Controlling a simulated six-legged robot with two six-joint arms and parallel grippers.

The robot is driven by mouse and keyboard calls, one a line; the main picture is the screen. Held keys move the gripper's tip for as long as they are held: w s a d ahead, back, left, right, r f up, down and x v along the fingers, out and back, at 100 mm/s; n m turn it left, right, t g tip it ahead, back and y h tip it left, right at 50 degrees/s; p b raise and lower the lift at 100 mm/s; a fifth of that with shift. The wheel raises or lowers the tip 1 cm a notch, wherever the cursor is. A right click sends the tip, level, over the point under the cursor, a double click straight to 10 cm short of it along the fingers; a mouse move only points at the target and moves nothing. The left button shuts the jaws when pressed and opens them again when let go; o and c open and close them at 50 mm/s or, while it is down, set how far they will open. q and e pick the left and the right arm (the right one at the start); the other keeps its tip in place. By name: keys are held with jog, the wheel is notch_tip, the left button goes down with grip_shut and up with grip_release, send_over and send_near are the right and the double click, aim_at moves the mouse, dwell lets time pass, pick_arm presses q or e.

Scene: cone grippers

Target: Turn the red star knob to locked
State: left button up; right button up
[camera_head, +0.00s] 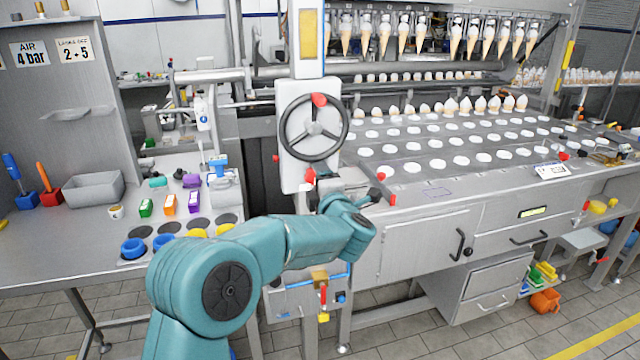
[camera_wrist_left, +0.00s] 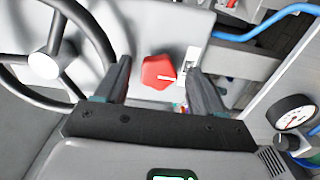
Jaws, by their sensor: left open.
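The red star knob (camera_wrist_left: 158,71) sits on a light grey panel in the left wrist view, beside a black-rimmed handwheel. A white pointer line on it points right in that view, toward a white label plate (camera_wrist_left: 189,52). My left gripper (camera_wrist_left: 158,66) is open, with one finger on each side of the knob and gaps visible. I cannot tell how far the fingertips are from the panel. In the head view my teal left arm ends below the handwheel and its fingers are not clear. A red part below the wheel (camera_head: 310,177) looks like the knob. My right gripper is not in view.
The handwheel (camera_head: 314,128) is close to the left gripper. A blue pipe (camera_wrist_left: 262,28) and a pressure gauge (camera_wrist_left: 294,112) lie to the right in the wrist view. A machine deck with white-topped cones (camera_head: 450,140) stands right; a bench with small items (camera_head: 60,240) stands left.

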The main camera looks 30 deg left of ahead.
pick_arm(q)
jog(key=b+v, duration=0.3)
jog(key=v, duration=1.3)
jog(key=shift+s, duration=0.15)
jog(key=shift+d, duration=0.1)
jog(key=w+a+f+m+g+h+p, duration=0.1)
jog(key=a+f+m+p, duration=0.15)
jog(key=f, duration=0.55)
jog(key=a+f+m+h+p, duration=0.1)
jog(key=a+f+m, duration=0.2)
jog(key=f, duration=0.4)
jog(key=s+d+f+m+h+p, duration=0.1)
jog(key=d+f+m+h, duration=0.15)
jog(key=f, duration=0.45)
jog(key=s+d+f+m+h, duration=0.1)
jog(key=f+m+h, duration=0.15)
jog(key=f, duration=0.35)
jog(key=s+d+f+m+g+h+p, duration=0.1)
jog(key=s+d+f+m+g+h, duration=0.55)
jog(key=s+d+f, duration=0.5)
jog(key=s+d+f+m+g+h, duration=0.1)
jog(key=s+d+m+g+h, duration=0.1)
jog(key=s, duration=0.5)
jog(key=s+d+f+m+g+h, duration=0.1)
jog(key=s+d+f+m+h, duration=0.1)
jog(key=s+m, duration=0.4)
jog(key=shift+s+d+f+m+g, duration=0.35)
jog(key=shift+s+d, duration=0.1)
jog(key=shift+d, duration=0.45)
